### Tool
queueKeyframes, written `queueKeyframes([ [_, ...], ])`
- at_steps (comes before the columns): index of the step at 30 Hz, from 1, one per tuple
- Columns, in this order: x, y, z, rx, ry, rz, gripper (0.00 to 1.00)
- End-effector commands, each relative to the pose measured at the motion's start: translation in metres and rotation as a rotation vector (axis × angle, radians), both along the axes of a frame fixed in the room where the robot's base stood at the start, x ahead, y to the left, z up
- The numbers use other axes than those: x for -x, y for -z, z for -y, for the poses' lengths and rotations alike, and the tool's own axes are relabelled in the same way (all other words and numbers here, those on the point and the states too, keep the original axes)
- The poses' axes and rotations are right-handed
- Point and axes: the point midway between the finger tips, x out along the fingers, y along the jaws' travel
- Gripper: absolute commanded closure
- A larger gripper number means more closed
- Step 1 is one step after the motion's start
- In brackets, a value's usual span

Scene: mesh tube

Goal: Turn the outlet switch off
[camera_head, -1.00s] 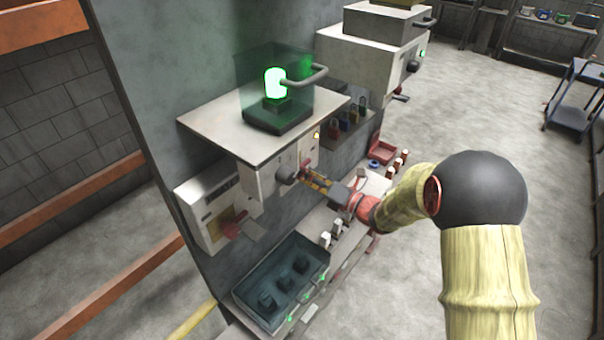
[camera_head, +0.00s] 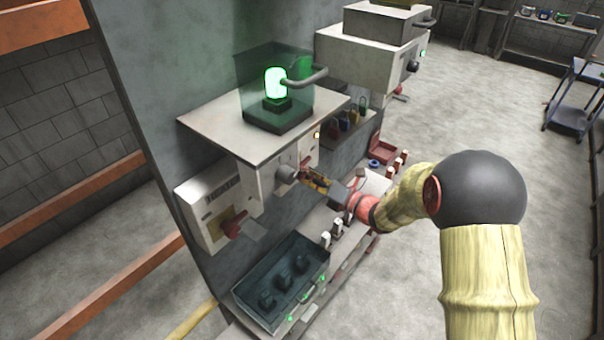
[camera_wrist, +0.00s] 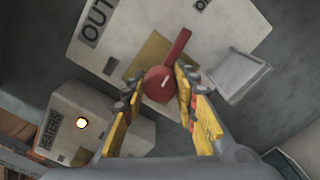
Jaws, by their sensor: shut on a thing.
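The outlet box (camera_wrist: 218,28) fills the top of the wrist view, with the letters "OUT" showing and the rest cut off. Its red rotary switch (camera_wrist: 163,70) has a round hub and a lever pointing up and slightly right in that view. My gripper (camera_wrist: 157,88) has its two yellow-padded fingers on either side of the hub, shut on it.
A green lamp (camera_head: 275,83) glows in a clear case above the middle box. A box marked "HEATERS" (camera_wrist: 75,112) with a lit white light is in the wrist view. A lower-left box (camera_head: 208,200) has a red handle. A dark open tray (camera_head: 282,282) lies below.

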Motion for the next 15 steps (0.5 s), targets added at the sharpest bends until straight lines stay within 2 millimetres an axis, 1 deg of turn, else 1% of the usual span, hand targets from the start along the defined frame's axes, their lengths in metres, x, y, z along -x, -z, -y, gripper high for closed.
queueKeyframes([
  [8,-0.0008,-0.0001,0.0007,0.012,0.002,0.017,0.97],
  [15,-0.0011,0.0016,0.0009,0.077,0.002,0.101,0.97],
])
